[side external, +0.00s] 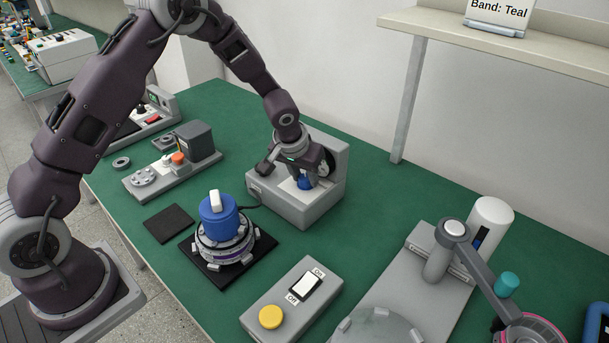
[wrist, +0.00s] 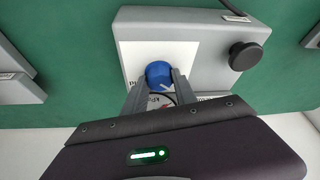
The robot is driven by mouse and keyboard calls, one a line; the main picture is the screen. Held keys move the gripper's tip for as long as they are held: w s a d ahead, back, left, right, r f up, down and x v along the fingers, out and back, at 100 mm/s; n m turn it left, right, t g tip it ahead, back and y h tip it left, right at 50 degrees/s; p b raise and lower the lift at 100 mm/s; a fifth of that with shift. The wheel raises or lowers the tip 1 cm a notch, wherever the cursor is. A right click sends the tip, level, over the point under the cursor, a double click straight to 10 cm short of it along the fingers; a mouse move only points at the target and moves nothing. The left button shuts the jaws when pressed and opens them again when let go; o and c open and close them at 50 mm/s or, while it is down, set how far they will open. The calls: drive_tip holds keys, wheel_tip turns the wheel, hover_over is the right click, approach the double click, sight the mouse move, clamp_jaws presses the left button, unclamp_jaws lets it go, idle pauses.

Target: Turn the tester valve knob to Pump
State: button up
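The tester is a grey box (side external: 323,203) near the middle of the bench, with a white label panel (wrist: 190,53) on its face. A round blue knob (wrist: 159,74) sits on this panel and carries a white pointer mark. The knob (side external: 304,183) is partly hidden under my gripper in the side view. My gripper (wrist: 162,76) is at the knob, with one finger on each side. I see no clear gap, but cannot tell whether the fingers press on it. The fingers cover part of the lettering, so I cannot read the labels.
A black round part (wrist: 245,56) sits on the tester beside the panel. A blue-topped hub motor (side external: 220,220) stands on a black mat left of the tester. In front is a switch box (side external: 292,303) with a yellow button. A lever fixture (side external: 445,262) stands at right.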

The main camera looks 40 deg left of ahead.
clamp_jaws()
drive_tip(key=shift+m, duration=0.4)
drive_tip(key=m+h, duration=0.1)
drive_tip(key=m, duration=0.2)
drive_tip(key=shift+a+m+h, duration=0.15)
drive_tip(key=shift+m+h, duration=0.25)
drive_tip(key=shift+a+m+g+h, duration=0.15)
drive_tip(key=shift+m+h, duration=0.3)
drive_tip(key=shift+m, duration=0.85)
drive_tip(key=shift+d+m+g+h, duration=0.1)
drive_tip(key=shift+m+g+h, duration=0.25)
drive_tip(key=shift+m, duration=0.95)
drive_tip(key=o, duration=1.1)
unclamp_jaws()
drive_tip(key=shift+c, duration=0.2)
